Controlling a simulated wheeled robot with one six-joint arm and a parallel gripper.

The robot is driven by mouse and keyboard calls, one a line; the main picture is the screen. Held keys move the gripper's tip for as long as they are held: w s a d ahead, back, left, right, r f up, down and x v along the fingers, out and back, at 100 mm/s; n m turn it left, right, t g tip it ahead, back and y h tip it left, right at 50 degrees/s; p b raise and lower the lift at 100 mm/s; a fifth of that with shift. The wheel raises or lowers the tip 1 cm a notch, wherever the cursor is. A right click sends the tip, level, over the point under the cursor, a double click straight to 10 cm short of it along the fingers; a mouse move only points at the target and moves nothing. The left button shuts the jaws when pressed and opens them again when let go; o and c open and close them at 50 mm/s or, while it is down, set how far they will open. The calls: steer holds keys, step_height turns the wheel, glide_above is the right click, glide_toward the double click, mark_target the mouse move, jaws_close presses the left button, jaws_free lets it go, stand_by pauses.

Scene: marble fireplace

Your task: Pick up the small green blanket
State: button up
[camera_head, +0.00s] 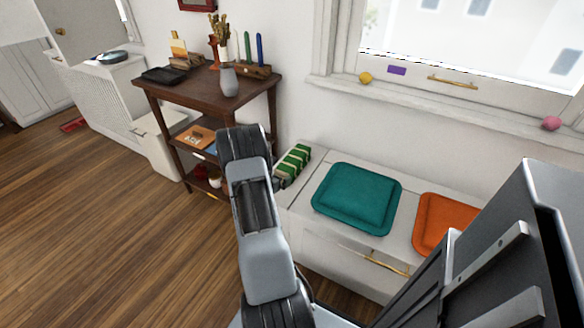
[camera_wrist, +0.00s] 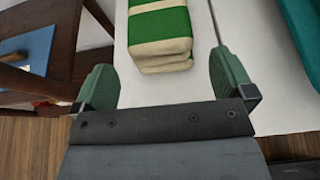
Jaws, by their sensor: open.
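The small green blanket (camera_head: 293,163) is folded, with green and cream stripes. It lies on the left end of the white bench (camera_head: 307,216), beside the teal cushion. In the wrist view the blanket (camera_wrist: 160,28) is at the top centre, ahead of the fingers and lined up with the gap between them. My gripper (camera_wrist: 168,85) is open and empty, its green fingers spread wider than the blanket's near end. The fingers look apart from the blanket. In the head view my arm hides the gripper's fingers.
A teal cushion (camera_head: 358,198) and an orange cushion (camera_head: 440,224) lie on the bench to the right. A dark wooden shelf (camera_head: 190,97) with a grey vase (camera_head: 229,82) stands close on the left. The window sill (camera_head: 440,106) runs above the bench.

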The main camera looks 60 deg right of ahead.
mark_target(280, 174)
steer(key=shift+b+x, duration=0.75)
steer(key=shift+x, duration=2.1)
steer(key=shift+w+f, duration=0.1)
steer(key=shift+c, duration=0.4)
steer(key=c, duration=0.6)
